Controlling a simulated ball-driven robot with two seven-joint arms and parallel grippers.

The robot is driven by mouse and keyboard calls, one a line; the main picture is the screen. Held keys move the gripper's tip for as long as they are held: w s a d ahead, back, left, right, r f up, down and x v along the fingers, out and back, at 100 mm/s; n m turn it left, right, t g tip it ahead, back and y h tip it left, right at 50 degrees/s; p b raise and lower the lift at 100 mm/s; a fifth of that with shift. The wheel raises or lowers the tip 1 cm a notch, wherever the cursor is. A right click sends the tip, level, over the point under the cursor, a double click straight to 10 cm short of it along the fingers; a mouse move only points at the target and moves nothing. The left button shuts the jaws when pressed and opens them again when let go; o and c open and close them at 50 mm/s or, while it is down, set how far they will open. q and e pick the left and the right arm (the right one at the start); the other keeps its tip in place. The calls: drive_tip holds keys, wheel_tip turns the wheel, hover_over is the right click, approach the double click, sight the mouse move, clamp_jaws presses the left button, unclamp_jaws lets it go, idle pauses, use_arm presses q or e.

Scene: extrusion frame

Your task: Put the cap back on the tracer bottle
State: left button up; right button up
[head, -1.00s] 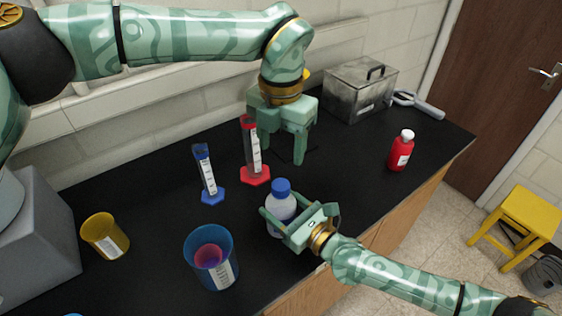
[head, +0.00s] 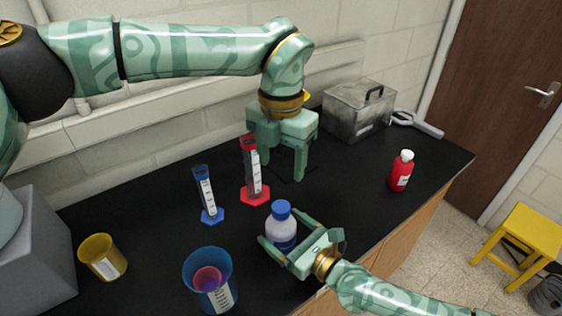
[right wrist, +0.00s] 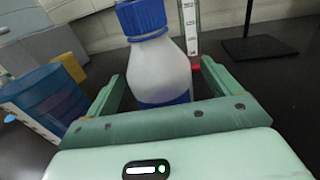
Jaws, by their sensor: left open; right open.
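A white bottle with blue lower contents or label (head: 281,232) stands upright on the black counter. A blue cap (head: 281,209) sits on its top; whether it is screwed down I cannot tell. In the right wrist view the bottle (right wrist: 158,72) and its ribbed blue cap (right wrist: 142,18) rise between my fingers. My right gripper (head: 281,227) is open, one finger on each side of the bottle, with a visible gap at the right finger. My left gripper (head: 282,170) is open and empty, pointing down behind the bottle.
A red-based cylinder (head: 255,190) and a blue-based cylinder (head: 207,195) stand behind the bottle. A blue beaker (head: 195,270) and yellow beaker (head: 103,258) are at left. A red bottle with white cap (head: 401,172) stands right, near the counter's edge. A metal box (head: 352,115) is at the back.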

drive_tip(key=b+v, duration=0.2)
drive_tip(key=v, duration=1.3)
drive_tip(key=shift+d, duration=0.1)
drive_tip(key=shift+s+d, duration=0.1)
drive_tip(key=shift+s, duration=0.05)
